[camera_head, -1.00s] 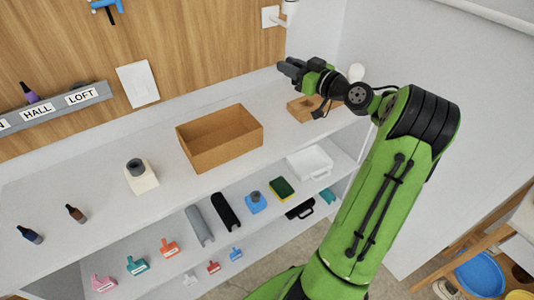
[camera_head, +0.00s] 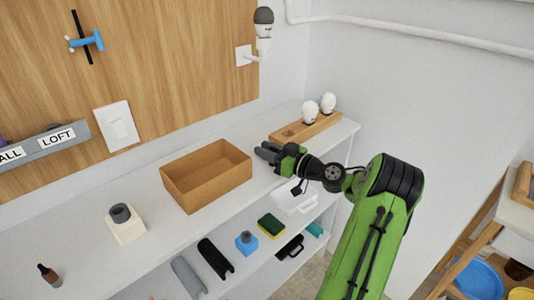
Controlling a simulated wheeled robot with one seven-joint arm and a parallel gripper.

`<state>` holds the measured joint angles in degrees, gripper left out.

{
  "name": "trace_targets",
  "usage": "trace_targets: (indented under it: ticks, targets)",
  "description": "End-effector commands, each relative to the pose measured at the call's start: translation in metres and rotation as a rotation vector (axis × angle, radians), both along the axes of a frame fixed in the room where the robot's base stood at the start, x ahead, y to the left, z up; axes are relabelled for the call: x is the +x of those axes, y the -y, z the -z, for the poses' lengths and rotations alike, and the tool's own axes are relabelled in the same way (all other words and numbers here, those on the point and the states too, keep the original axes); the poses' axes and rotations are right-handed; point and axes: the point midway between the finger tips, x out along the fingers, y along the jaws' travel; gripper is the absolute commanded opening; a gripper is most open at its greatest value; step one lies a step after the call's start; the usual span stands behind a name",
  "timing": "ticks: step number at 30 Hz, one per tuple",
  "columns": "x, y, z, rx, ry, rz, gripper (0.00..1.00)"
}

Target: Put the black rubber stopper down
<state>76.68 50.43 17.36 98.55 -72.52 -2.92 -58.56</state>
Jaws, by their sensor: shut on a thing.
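My gripper (camera_head: 268,154) is over the white top shelf (camera_head: 150,262), just right of the open brown box (camera_head: 163,179). Its dark jaws are shut on the black rubber stopper, which I cannot tell apart from the dark fingers at this size. I cannot tell whether it touches the shelf. A grey round piece sits in a cream block (camera_head: 127,233) left of the box.
A wooden holder (camera_head: 290,137) with two white bulbs stands behind my gripper. A wall fixture (camera_head: 244,56) holds a dark-topped bulb. The lower shelf holds a sponge (camera_head: 271,225) and a white tray (camera_head: 294,200).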

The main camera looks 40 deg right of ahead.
Motion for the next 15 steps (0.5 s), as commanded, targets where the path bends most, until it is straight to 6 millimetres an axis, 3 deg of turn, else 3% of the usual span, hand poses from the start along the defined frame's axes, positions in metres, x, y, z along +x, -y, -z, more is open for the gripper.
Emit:
trace_targets:
  ticks: [7,8,12,15]
  targets:
    - [0.0000,0.0001,0.0026,-0.001,0.000,0.000,0.00]
    - [0.0000,0.0001,0.0016,-0.001,0.000,0.000,0.29]
    - [0.0000,0.0001,0.0008,-0.001,0.000,0.000,0.50]
    - [0.0000,0.0001,0.0007,-0.001,0.000,0.000,0.50]
